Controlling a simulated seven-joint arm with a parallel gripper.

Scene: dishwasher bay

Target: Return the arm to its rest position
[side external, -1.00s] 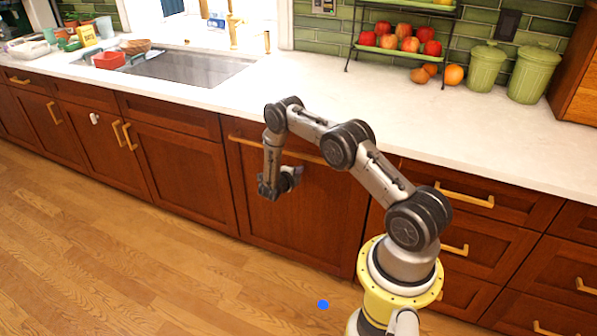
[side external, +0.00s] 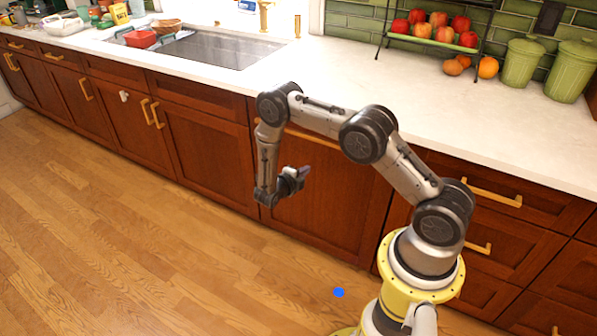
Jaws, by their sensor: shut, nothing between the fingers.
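My gripper (side external: 303,172) hangs in front of the closed wooden dishwasher-bay panel (side external: 335,215), below the counter edge. It points to the right, and its fingers are small in this view. It is shut with nothing visible in it. My arm bends up from the yellow base at the lower right, over to the left, then down to the gripper.
The white countertop (side external: 400,110) runs behind my arm, with a sink (side external: 215,48) at the left. A fruit rack (side external: 430,42) and green canisters (side external: 522,62) stand at the back right. The wooden floor (side external: 180,250) is open, with a blue dot (side external: 338,293) on it.

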